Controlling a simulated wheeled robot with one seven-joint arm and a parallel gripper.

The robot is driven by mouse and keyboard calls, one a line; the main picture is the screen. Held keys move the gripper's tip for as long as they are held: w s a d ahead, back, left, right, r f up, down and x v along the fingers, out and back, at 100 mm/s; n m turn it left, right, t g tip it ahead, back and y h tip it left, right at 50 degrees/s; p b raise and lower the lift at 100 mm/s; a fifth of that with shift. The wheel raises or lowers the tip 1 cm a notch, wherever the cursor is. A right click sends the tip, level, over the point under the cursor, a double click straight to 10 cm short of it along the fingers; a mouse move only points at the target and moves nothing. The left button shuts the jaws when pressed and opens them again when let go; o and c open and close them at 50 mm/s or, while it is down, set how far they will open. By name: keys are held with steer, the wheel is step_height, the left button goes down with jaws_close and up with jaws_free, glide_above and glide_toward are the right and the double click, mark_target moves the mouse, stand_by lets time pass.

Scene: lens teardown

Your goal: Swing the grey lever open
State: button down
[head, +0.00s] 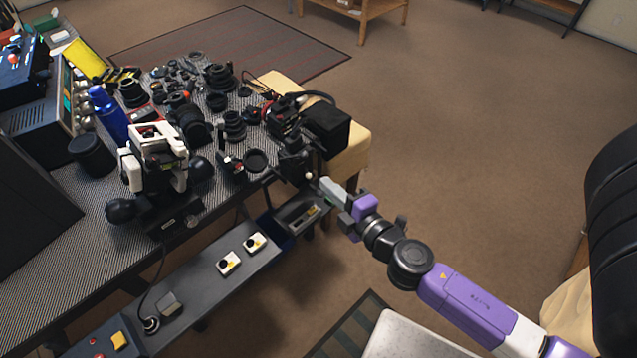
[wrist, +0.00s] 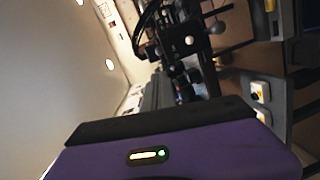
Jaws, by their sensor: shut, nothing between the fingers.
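My gripper (head: 328,186) is at the right end of the bench in the head view. It is shut and empty, with its tip close to a black device (head: 296,160) at the bench edge. I cannot tell whether they touch. A small pale ball knob (head: 309,175) shows on that device, just left of my gripper. The wrist view shows a pale knob (wrist: 189,41) and a greyer rounded knob (wrist: 217,27) beyond my purple gripper housing (wrist: 190,150). I cannot tell for certain which part is the grey lever, or how far it stands open.
The patterned bench (head: 75,245) is crowded with black lens parts, a white-and-black machine (head: 158,155) and a blue bottle (head: 108,112). A black box (head: 327,128) stands behind the device. A low control shelf (head: 195,285) runs along the front.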

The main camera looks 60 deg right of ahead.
steer(key=shift+d+b+v, duration=0.2)
steer(key=shift+b+v, duration=0.1)
steer(key=shift+v, duration=0.65)
steer(key=shift+d+b+v, duration=0.2)
steer(key=shift+b+v, duration=0.1)
steer(key=shift+v, duration=0.65)
steer(key=shift+s, duration=0.15)
steer(key=s+a+r+m+y, duration=0.3)
steer(key=s+a+m, duration=0.2)
steer(key=a, duration=0.5)
steer(key=s+a+r+m+y, duration=0.3)
steer(key=s+a+m, duration=0.3)
steer(key=s+a, duration=0.2)
steer(key=shift+a+y, duration=0.5)
steer(key=shift+a, duration=0.85)
